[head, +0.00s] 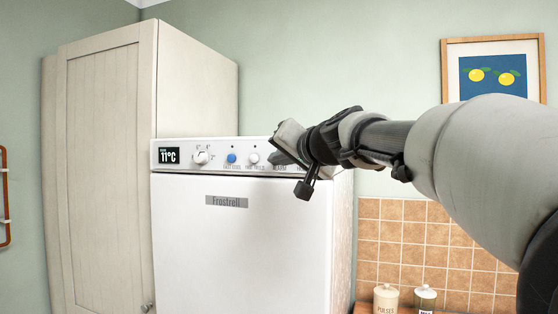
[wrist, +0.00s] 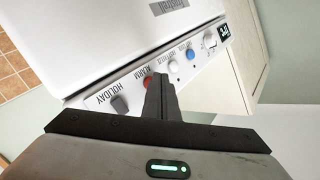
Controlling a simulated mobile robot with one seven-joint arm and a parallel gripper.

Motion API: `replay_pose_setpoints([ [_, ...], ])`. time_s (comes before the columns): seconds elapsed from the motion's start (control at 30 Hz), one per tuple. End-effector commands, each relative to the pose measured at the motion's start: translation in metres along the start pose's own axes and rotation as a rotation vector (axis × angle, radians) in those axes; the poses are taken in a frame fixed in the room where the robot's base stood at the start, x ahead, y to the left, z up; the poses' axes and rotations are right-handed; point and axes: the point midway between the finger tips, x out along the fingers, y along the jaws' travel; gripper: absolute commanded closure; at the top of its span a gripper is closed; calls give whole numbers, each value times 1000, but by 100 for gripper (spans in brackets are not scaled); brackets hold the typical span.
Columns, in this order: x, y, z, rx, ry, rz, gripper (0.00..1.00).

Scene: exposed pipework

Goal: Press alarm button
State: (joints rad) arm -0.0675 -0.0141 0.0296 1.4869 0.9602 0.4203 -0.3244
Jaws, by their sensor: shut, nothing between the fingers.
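The red alarm button (wrist: 148,82) is on the control panel of the white Frostrell fridge (head: 240,245). In the wrist view it is partly covered by my fingers, beside the word ALARM. My gripper (wrist: 160,80) is shut and empty, its fingertips at the panel by the red button. I cannot tell whether they touch it. In the head view my gripper (head: 279,153) is in front of the panel's right part and hides the alarm button; only part of its label shows below.
A tall cupboard (head: 105,170) stands left. Canisters (head: 386,298) stand lower right.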

Motion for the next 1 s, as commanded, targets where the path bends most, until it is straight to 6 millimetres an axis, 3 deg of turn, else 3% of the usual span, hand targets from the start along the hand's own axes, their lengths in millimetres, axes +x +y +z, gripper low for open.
replay_pose_setpoints([
  [1.0, -1, 0, 1, -1, 1, 0, 100],
])
